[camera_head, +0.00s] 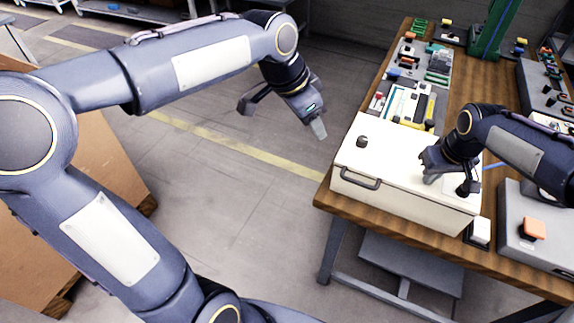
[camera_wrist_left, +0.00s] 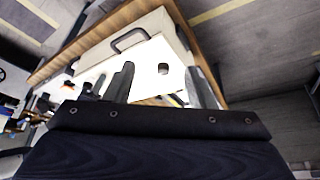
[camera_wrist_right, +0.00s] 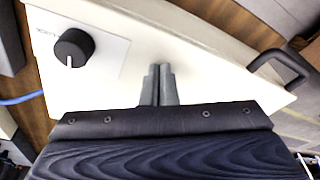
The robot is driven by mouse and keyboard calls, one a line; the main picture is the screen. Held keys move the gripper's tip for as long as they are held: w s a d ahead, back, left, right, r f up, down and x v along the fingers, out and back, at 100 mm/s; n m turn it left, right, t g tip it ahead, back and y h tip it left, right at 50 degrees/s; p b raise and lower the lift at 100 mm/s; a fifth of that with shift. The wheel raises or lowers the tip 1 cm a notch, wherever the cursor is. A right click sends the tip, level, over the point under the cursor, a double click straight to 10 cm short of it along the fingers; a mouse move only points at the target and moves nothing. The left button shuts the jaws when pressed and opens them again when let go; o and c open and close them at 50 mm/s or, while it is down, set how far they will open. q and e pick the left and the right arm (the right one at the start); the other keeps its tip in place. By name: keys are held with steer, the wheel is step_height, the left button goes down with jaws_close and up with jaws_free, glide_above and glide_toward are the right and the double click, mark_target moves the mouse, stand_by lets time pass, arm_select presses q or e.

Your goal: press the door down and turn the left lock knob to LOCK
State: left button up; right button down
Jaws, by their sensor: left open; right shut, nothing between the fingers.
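The white box's door (camera_head: 395,158) is its top panel, with a dark handle (camera_head: 356,181) on the front face; it looks level. The left lock knob (camera_head: 361,141) is a small dark knob near the door's left side; it also shows in the left wrist view (camera_wrist_left: 163,69). Its pointer direction is too small to tell. My left gripper (camera_head: 283,122) is open and empty, in the air left of the box. My right gripper (camera_head: 431,178) is shut and empty, its fingertips at the door's surface on the right part; contact is unclear. A second black knob (camera_wrist_right: 73,48) with a white pointer sits beside it.
A wooden table (camera_head: 325,195) carries the box near its left edge. Tools and parts (camera_head: 405,100) lie behind the box. A blue cable (camera_wrist_right: 22,99) runs beside the box. The floor left of the table is clear.

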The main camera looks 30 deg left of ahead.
steer(key=shift+s+f, duration=0.1)
arm_select(q)
steer(key=s+a+f+n, duration=0.1)
steer(key=s+n, duration=0.1)
steer(key=s, duration=0.4)
steer(key=s+a+f+n+t, duration=0.1)
steer(key=s+a+f+n, duration=0.1)
steer(key=s, duration=0.5)
steer(key=shift+n, duration=0.5)
step_height(320, 180, up, 5)
steer(key=p, duration=0.5)
steer(key=shift+r, duration=0.2)
arm_select(e)
step_height(320, 180, up, 7)
